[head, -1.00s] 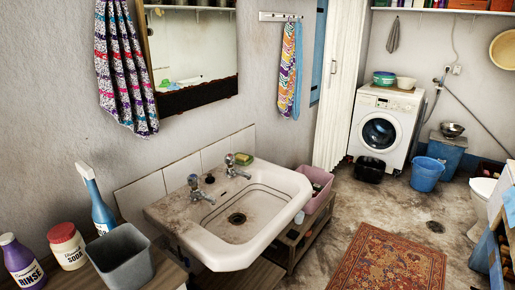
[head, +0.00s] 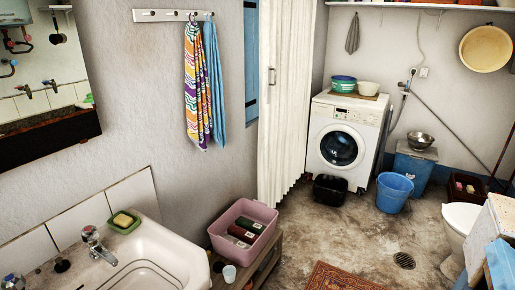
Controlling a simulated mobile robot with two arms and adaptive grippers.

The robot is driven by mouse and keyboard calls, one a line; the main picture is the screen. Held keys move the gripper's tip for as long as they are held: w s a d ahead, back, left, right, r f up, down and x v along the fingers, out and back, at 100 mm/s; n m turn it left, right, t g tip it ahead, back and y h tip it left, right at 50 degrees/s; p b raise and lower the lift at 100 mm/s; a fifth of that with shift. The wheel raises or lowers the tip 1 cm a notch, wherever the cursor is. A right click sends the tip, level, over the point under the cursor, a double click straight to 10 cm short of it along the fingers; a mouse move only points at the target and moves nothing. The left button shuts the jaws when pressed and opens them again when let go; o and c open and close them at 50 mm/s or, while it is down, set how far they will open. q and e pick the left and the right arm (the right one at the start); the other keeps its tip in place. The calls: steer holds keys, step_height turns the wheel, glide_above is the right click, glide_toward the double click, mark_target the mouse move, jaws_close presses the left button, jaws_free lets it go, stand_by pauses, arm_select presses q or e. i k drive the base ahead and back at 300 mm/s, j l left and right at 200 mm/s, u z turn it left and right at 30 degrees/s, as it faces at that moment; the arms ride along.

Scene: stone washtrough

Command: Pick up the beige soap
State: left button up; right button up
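A pale yellow-beige bar of soap (head: 122,219) lies in a green soap dish (head: 133,228) on the back rim of the white washbasin (head: 172,250), at the lower left. The dish is just right of a tap (head: 92,240) with a red-marked top. The soap is small in view but not covered. Neither of my grippers shows in the head view.
A pink tub (head: 225,229) holding dark packages stands right of the basin on a wooden shelf (head: 264,262), with a white cup (head: 229,273) beside it. A washing machine (head: 341,125), black tub (head: 330,189) and blue bucket (head: 394,191) stand farther back.

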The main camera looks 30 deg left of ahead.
mark_target(121, 220)
steer(key=i+u, duration=0.2)
steer(key=i, duration=0.2)
steer(key=i+l+u, duration=0.2)
steer(key=i, duration=0.2)
steer(key=i+l+u, duration=0.1)
steer(key=u, duration=0.35)
steer(key=l+u, duration=0.1)
steer(key=u, duration=0.35)
steer(key=i+l+u, duration=0.1)
steer(key=u, duration=0.35)
steer(key=l+u, duration=0.25)
steer(key=u, duration=0.15)
